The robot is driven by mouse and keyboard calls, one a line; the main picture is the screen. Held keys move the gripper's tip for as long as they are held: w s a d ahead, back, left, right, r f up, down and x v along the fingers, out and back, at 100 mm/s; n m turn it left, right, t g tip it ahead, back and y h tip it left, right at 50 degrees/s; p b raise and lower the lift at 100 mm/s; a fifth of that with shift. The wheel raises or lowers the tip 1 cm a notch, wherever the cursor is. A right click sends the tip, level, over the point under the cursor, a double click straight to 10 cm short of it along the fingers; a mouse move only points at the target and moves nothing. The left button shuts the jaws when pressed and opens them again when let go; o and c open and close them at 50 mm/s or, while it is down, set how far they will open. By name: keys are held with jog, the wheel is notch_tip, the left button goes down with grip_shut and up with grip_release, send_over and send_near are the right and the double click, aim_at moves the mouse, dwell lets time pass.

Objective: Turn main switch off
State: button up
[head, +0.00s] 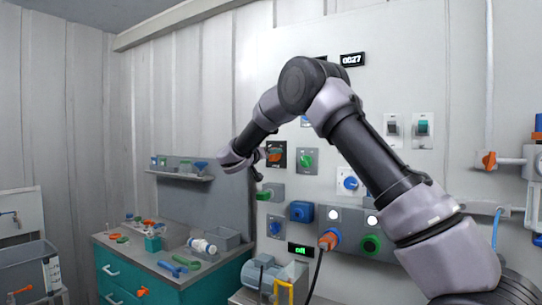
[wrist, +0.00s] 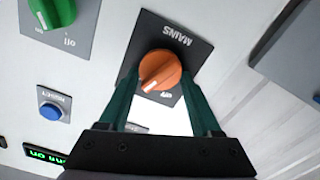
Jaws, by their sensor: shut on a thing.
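The main switch is an orange round knob (wrist: 160,72) on a dark plate marked MAINS, which appears upside down in the wrist view. A white pointer line on the knob points to the lower left there. In the head view the dark switch plate (head: 283,147) is on the wall panel, just right of my gripper (head: 259,156). My gripper (wrist: 159,78) has its two green fingers on either side of the knob and is shut on it. Small lettering below the knob is partly hidden and hard to read.
A green knob (head: 307,160) on a grey plate is right of the switch. A blue button (wrist: 50,111) and green-lit display (wrist: 44,154) show in the wrist view. A teal workbench (head: 215,281) with loose parts stands at left. An orange plug with a cable (head: 329,240) is below.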

jog(key=n, duration=1.2)
jog(key=shift+w+a+f+n, duration=0.1)
jog(key=shift+a+f+n, duration=0.15)
jog(key=shift+n, duration=0.15)
dwell(0.3)
jog(key=o, duration=1.4)
jog(key=shift+c, duration=0.2)
jog(key=v, duration=1)
jog(key=shift+s+a, duration=0.15)
jog(key=shift+s, duration=0.2)
